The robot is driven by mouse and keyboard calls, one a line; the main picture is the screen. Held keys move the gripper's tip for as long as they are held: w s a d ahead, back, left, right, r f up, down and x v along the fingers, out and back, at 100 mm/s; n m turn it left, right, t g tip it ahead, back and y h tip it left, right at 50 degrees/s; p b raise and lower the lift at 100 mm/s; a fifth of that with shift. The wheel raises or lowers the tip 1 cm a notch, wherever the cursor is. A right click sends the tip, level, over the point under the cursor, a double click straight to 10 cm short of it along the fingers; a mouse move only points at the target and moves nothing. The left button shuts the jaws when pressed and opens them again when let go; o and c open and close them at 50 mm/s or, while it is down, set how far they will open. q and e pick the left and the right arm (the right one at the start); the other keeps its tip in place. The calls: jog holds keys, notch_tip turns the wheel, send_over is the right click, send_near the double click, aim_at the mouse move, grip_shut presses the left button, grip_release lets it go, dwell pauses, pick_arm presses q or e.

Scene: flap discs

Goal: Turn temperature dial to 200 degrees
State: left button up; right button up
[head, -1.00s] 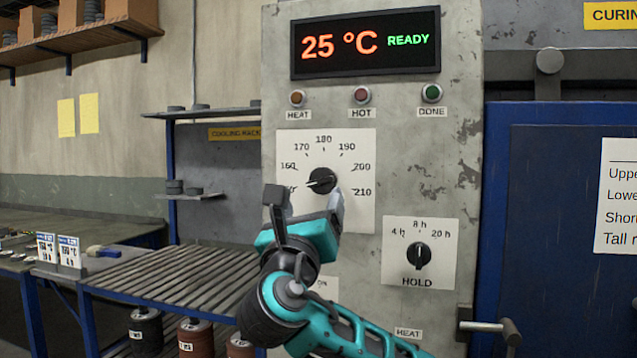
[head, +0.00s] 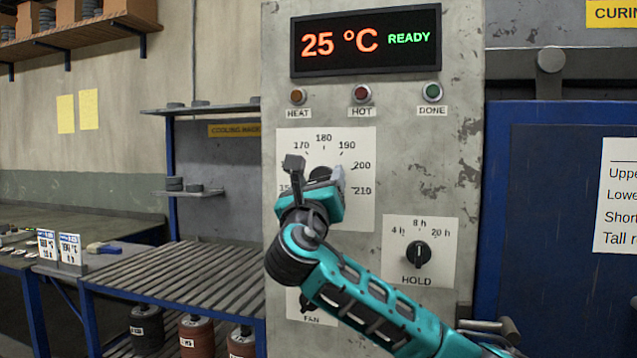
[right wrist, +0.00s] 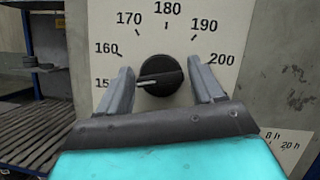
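The temperature dial (right wrist: 160,76) is a black round knob on a white scale plate (right wrist: 230,20). In the right wrist view its white pointer line points left, close to the 150 mark. The 200 mark is at the right of the scale. My right gripper (head: 316,172) is open. Its fingers (right wrist: 161,88) stand on either side of the dial with gaps left and right, not visibly touching it. In the head view the gripper hides most of the dial. My left gripper is not in view.
The display (head: 365,41) reads 25 °C and READY. The hold dial (head: 418,255) is to the lower right, and the fan knob (head: 309,300) is below, partly behind my arm. A handle (head: 500,329) sticks out at lower right. A slatted rack (head: 180,280) stands at left.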

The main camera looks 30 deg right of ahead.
jog(key=c, duration=0.7)
jog(key=shift+c, duration=0.2)
